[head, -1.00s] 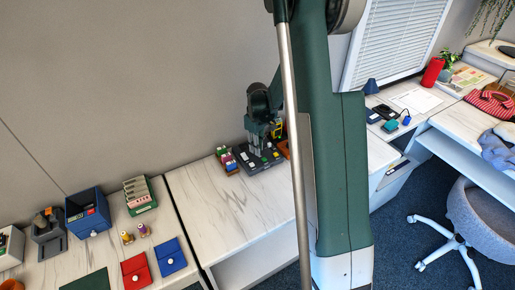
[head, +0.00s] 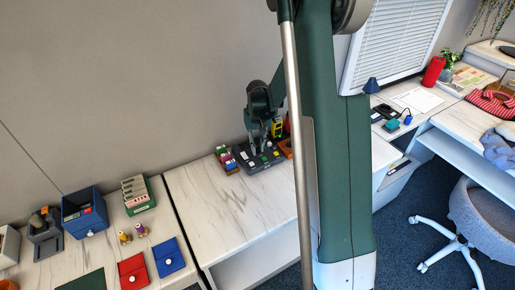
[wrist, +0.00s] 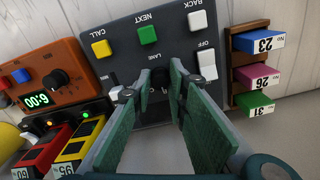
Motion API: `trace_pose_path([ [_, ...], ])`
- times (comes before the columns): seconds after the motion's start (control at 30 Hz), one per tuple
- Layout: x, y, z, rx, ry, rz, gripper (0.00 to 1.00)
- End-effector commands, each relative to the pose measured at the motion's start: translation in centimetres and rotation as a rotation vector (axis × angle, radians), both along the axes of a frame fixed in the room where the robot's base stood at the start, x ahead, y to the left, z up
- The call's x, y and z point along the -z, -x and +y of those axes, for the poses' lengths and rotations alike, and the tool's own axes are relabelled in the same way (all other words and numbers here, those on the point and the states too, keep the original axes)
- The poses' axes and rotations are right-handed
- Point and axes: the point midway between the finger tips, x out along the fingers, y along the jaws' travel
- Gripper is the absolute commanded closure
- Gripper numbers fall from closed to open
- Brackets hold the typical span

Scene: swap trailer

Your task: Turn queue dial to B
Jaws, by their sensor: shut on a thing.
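The queue dial (wrist: 159,77) is a dark knob on the dark grey panel (wrist: 170,50), mostly hidden between my fingertips. My gripper (wrist: 155,84) comes down over it with its green-padded fingers, shut on the dial. Part of a white letter C shows just below the dial; which letter the dial points at is hidden. In the head view my gripper (head: 258,150) stands on the panel (head: 270,161) at the back of the marbled counter.
A numbered ticket rack (wrist: 252,70) stands close right. An orange timer box (wrist: 50,85) and battery-like blocks (wrist: 72,148) stand left.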

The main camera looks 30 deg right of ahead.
Motion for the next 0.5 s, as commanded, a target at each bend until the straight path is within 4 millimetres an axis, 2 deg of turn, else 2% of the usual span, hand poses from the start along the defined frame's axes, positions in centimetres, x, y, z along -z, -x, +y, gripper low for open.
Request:
trace_pose_path([
  [0.23,0.01,-0.04,0.08,0.086,-0.001,0.0,0.96],
  [0.5,-0.01,-0.05,0.08,0.101,-0.001,0.0,0.96],
])
